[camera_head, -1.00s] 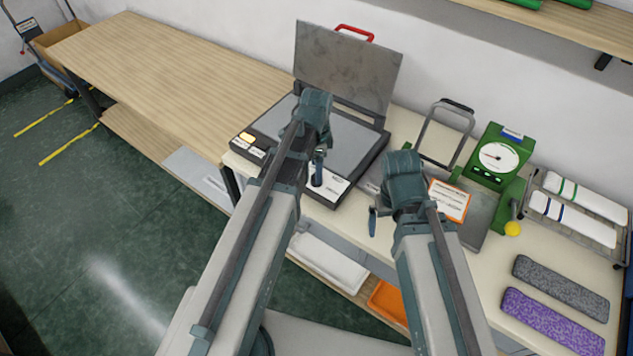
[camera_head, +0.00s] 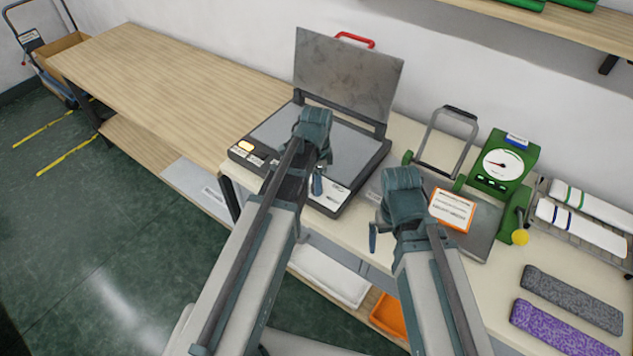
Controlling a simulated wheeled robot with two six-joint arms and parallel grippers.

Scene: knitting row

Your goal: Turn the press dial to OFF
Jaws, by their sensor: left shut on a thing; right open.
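The press (camera_head: 366,166) stands on the bench with its grey lid (camera_head: 346,72) raised and a red handle (camera_head: 356,40) at the top. An amber light (camera_head: 246,146) glows at the left end of its front panel. My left gripper (camera_head: 317,184) is at the right part of the front panel, shut on what seems to be the dial, which the gripper and arm hide. I cannot read the dial's setting.
A green gauge machine (camera_head: 502,162) with a yellow knob stands right of the press, beside an orange-edged card (camera_head: 452,208). White rolls (camera_head: 580,228) and grey and purple knitted pieces (camera_head: 572,300) lie further right. The wooden table (camera_head: 170,75) at left is clear.

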